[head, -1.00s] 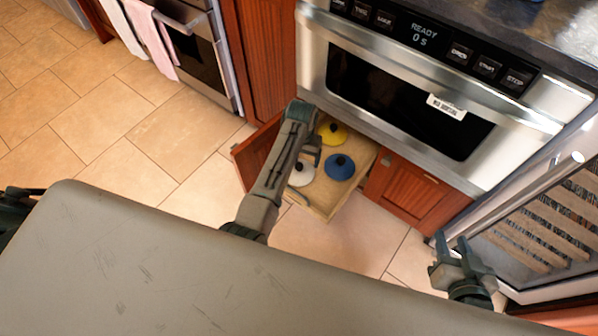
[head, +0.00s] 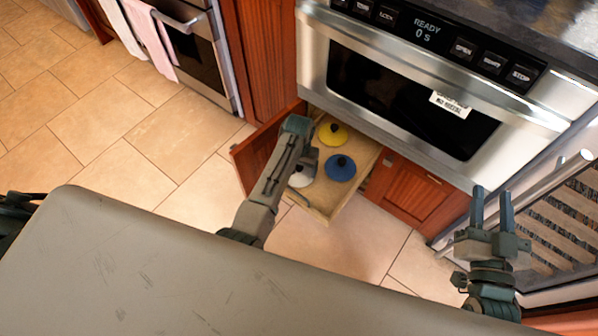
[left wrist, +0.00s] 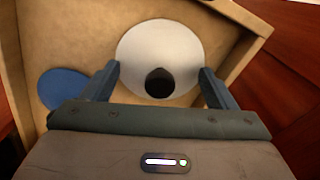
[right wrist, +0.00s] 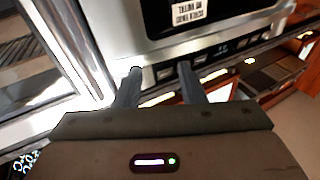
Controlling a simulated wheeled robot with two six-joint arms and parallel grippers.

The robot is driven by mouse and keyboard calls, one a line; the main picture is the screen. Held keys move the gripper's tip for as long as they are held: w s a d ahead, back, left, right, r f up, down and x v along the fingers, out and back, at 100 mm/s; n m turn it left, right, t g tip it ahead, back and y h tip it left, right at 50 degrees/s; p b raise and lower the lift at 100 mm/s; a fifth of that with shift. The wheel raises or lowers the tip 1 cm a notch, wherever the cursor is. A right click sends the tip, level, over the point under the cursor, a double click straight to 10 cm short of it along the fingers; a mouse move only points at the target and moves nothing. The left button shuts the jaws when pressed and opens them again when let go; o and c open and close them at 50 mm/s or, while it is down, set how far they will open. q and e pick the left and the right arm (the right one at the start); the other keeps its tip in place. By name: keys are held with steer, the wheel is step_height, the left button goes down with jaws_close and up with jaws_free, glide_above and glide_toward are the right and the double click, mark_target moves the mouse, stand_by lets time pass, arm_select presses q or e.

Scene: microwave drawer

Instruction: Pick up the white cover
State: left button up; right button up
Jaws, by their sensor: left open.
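The white cover (left wrist: 160,40) is a round lid with a black knob, lying in the open wooden drawer in the left wrist view. In the head view, only part of the white cover (head: 300,178) shows beside my left arm. My left gripper (left wrist: 159,78) is open above it, with one finger on each side of the knob; whether the fingers touch the lid cannot be told. In the head view, my left gripper (head: 306,165) is over the drawer. My right gripper (head: 492,196) is open and empty in front of the microwave's right end.
The drawer (head: 345,195) also holds a blue lid (head: 340,168) and a yellow lid (head: 333,135). The microwave (head: 430,80) is above. A slatted rack (head: 555,235) is close to my right gripper.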

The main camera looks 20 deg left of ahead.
arm_select(q)
steer(key=shift+s, duration=0.1)
steer(key=c, duration=1.6)
steer(key=shift+c, duration=0.4)
steer(key=shift+s, duration=0.1)
